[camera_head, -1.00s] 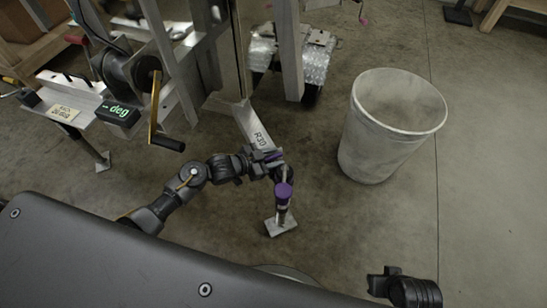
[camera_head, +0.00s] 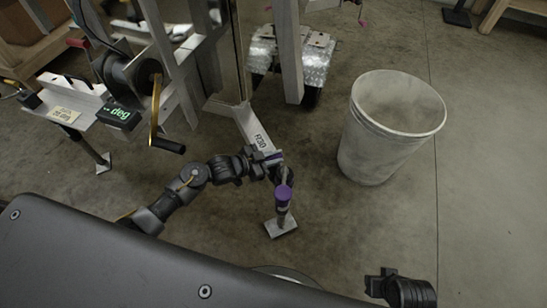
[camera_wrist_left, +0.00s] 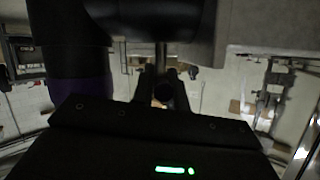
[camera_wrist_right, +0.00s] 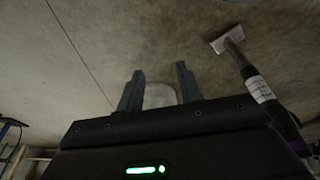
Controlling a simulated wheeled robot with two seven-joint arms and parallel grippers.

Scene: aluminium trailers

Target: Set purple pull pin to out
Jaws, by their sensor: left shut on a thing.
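A jack leg with a purple cap (camera_head: 283,193) stands on a flat foot plate (camera_head: 281,228) at the end of the aluminium beam marked R30 (camera_head: 254,132). A small purple bit (camera_head: 273,156) shows at the beam's end, by my left gripper. My left gripper (camera_head: 279,172) is at the beam's end just behind the jack's cap. In the left wrist view its fingers (camera_wrist_left: 162,90) are close together on a small dark part that I take for the pull pin; its colour is unclear. My right gripper (camera_wrist_right: 158,90) is open and empty, away from the jack.
A large pale bin (camera_head: 385,145) stands on the floor to the right of the jack. A winch with a gold crank (camera_head: 155,112) and a green angle display (camera_head: 118,114) are at the left. The floor between jack and bin is clear.

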